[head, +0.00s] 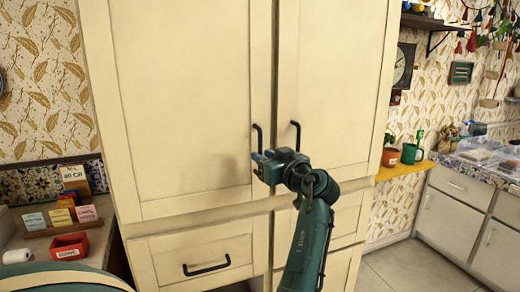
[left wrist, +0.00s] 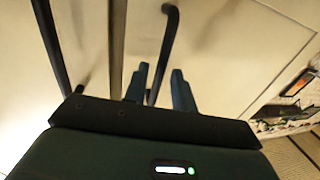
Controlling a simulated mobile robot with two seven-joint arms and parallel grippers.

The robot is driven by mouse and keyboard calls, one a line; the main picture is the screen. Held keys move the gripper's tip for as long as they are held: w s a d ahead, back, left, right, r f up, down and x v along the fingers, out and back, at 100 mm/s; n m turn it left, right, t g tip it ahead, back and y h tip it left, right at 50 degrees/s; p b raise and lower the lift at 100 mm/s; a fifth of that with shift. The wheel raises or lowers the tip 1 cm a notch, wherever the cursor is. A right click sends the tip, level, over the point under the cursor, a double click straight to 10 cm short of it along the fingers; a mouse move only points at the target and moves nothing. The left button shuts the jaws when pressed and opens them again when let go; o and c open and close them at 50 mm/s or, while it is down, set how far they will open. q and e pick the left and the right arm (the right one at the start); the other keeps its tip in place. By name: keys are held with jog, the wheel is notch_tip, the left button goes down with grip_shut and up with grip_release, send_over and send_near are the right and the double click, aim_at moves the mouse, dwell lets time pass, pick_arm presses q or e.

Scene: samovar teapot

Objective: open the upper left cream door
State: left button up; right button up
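The upper left cream door (head: 185,95) is closed, flush with the upper right cream door (head: 340,80). Its black upright bar handle (head: 260,138) is near its lower right edge. My left gripper (head: 259,165) is close to the handle's lower end. In the left wrist view, the gripper's two fingers (left wrist: 158,85) are apart. A black bar handle (left wrist: 165,50) shows between them, and another (left wrist: 50,45) lies farther left. I cannot tell whether the fingers touch a handle. My right gripper is not in view.
The right door's handle (head: 297,135) is close beside the gripper. Below are cream drawers, one with a black handle (head: 207,267). A counter with small cards (head: 62,215) and a red box (head: 69,246) is at left.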

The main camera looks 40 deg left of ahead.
pick_arm(q)
jog(key=shift+x, duration=1.3)
jog(key=shift+c, duration=0.4)
grip_shut()
